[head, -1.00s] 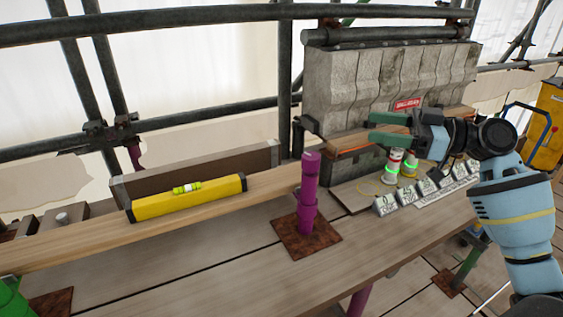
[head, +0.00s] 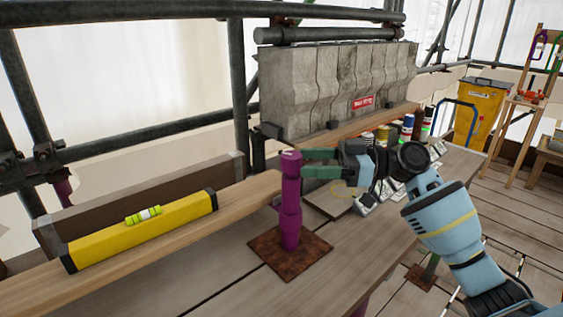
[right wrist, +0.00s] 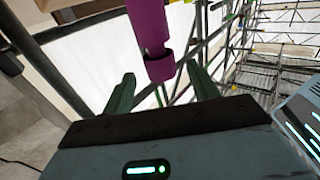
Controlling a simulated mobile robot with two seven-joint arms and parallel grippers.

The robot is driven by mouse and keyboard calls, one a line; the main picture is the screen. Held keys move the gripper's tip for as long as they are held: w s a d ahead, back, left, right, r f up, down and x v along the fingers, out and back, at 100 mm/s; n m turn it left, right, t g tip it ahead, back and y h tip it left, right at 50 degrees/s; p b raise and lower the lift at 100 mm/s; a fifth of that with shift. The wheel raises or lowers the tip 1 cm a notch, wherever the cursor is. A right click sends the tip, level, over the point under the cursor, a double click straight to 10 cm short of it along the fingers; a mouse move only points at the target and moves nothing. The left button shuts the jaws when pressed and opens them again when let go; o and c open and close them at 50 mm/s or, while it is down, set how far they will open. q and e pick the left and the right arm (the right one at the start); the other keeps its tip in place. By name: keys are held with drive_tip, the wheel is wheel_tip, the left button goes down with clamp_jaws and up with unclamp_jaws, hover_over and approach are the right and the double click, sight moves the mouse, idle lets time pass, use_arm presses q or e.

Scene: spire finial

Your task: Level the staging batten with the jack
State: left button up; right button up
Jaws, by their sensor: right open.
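The purple jack (head: 290,215) stands upright on a rusty square plate (head: 262,258) on the boards. The long pale wooden batten (head: 165,247) runs in from the left and ends beside the jack. A yellow spirit level (head: 140,235) lies on it, with a green vial (head: 146,214) on top. My right gripper (head: 305,163) is open, its green fingers pointing left at the jack's upper part. In the right wrist view the purple jack (right wrist: 150,25) shows between and beyond the open fingertips (right wrist: 160,76). I cannot tell if they touch it. My left gripper is out of view.
A dark board (head: 150,205) stands behind the level. A grey stone block (head: 335,90) with a red label stands behind the jack. Paint-like canisters (head: 407,127) and small labelled blocks are to the right, partly behind my arm. Scaffold tubes (head: 150,137) run along the back.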

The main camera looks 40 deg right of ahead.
sight(283, 169)
drive_tip(key=p+x, duration=0.1)
drive_tip(key=x, duration=0.4)
drive_tip(key=shift+r, duration=0.1)
drive_tip(key=shift+w+a, duration=0.4)
drive_tip(key=shift+a, duration=0.2)
drive_tip(key=c, duration=1)
drive_tip(key=shift+t, duration=0.3)
